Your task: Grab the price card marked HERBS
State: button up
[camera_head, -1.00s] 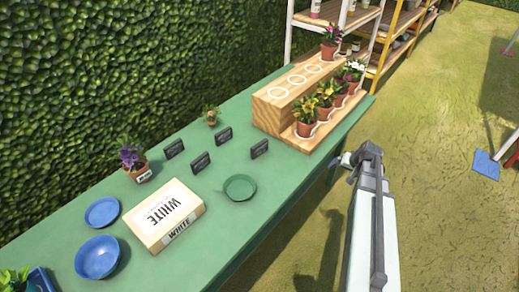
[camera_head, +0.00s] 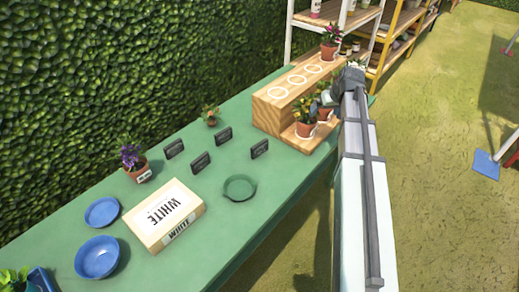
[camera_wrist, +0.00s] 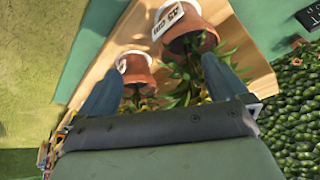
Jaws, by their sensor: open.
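Several small black price cards stand on the green table in the head view: a left one (camera_head: 174,149), a front one (camera_head: 200,162), a back one (camera_head: 223,136) and a right one (camera_head: 259,149). Their lettering is too small to read, so I cannot tell which says HERBS. Part of a black card (camera_wrist: 308,18) shows at the wrist view's top right corner. My gripper (camera_wrist: 165,75) is open, its two fingers apart over potted plants at the wooden stand, with no card between them. In the head view my arm hides some of the plants.
The wooden stepped stand (camera_head: 262,112) holds potted plants, including a terracotta pot (camera_wrist: 188,30) with a white tag. A WHITE box (camera_head: 165,214), blue bowls (camera_head: 97,257), a green dish (camera_head: 239,188) and a purple-flowered pot (camera_head: 138,172) share the table. A hedge (camera_head: 100,80) runs behind.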

jog(key=a+n+g, duration=0.3)
jog(key=a, duration=1.1)
jog(key=n+g+h, duration=0.2)
jog(key=n, duration=0.1)
send_over(259, 143)
jog(key=shift+f, duration=6.6)
jog(key=c, duration=0.8)
